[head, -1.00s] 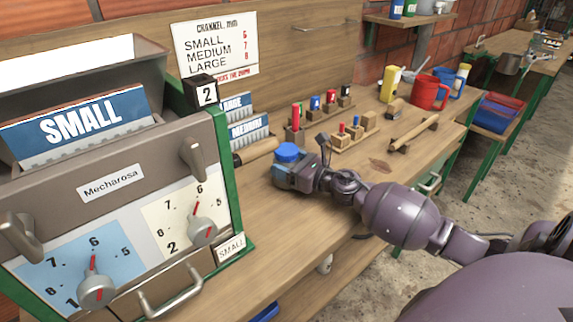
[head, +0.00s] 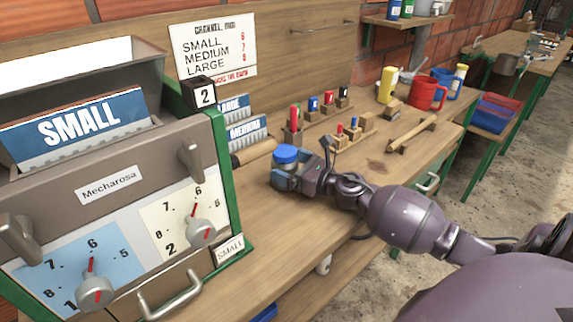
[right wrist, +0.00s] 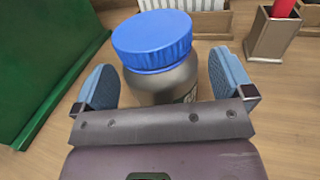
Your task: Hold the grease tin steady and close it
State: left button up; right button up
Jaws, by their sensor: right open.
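The grease tin (right wrist: 165,82) is a grey metal tin with a blue ribbed lid (right wrist: 153,40). It stands upright on the wooden bench, and the lid (head: 285,153) also shows in the head view. In the right wrist view the lid sits on top of the tin; how tightly I cannot tell. My right gripper (head: 283,180) is low at the tin, with its two blue-padded fingers (right wrist: 163,85) apart on either side of it. Gaps show between the fingers and the tin. My left gripper is in neither view.
A big green-and-grey machine (head: 120,190) with dials stands close on the left. The bench front (head: 290,240) is clear.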

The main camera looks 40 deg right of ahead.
jog(key=v, duration=1)
jog(key=shift+s+d+b, duration=0.15)
jog(key=shift+s+b, duration=0.1)
jog(key=shift+b, duration=0.05)
